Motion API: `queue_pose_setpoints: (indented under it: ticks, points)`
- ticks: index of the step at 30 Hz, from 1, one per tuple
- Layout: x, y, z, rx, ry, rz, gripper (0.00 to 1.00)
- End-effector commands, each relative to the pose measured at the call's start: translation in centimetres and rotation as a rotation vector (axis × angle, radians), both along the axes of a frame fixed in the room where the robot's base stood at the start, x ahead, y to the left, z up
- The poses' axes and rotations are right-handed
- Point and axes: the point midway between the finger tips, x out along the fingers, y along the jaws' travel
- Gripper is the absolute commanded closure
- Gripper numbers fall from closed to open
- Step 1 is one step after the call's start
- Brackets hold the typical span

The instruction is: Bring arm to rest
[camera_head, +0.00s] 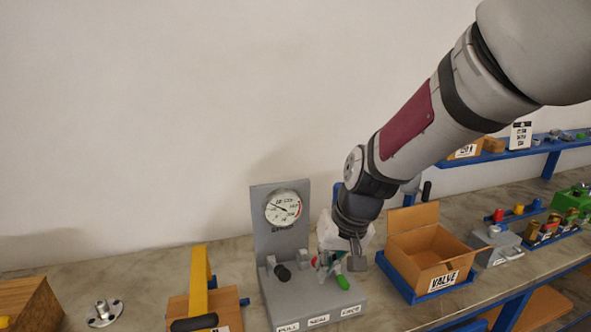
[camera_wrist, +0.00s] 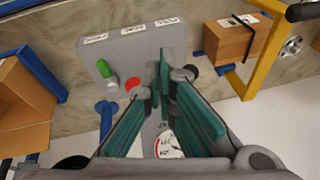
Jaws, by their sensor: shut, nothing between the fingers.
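My arm comes in from the upper right in the head view and bends down over the bench. My gripper (camera_wrist: 163,75) has teal-lined fingers brought together with nothing between them. In the wrist view its fingertips are over the grey gauge stand (camera_wrist: 130,55), near a red button (camera_wrist: 133,83) and a green handle (camera_wrist: 106,72). In the head view my wrist hides part of the stand, and I cannot tell whether the fingertips touch it. The stand has a round dial gauge (camera_head: 283,207), a black knob (camera_head: 282,273) and a green handle (camera_head: 342,282).
An open cardboard box labelled VALVE (camera_head: 425,265) stands right of the stand in a blue tray. A yellow frame (camera_head: 199,275) is to the left, with a flanged fitting (camera_head: 103,313) beyond it. A blue shelf (camera_head: 500,153) is at the back right. The wall space at upper left is clear.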

Motion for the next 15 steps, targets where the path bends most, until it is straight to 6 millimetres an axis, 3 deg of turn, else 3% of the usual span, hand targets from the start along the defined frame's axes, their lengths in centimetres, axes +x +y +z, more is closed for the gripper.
queue_pose_setpoints:
  ticks: [1,6,15]
  points:
    - [-0.8,-0.8,1.7,-0.012,-0.024,-0.006,1.00]
    - [-4.3,-3.8,6.3,-0.057,-0.082,-0.027,1.00]
    - [-11.9,-8.6,11.8,-0.125,-0.179,-0.086,1.00]
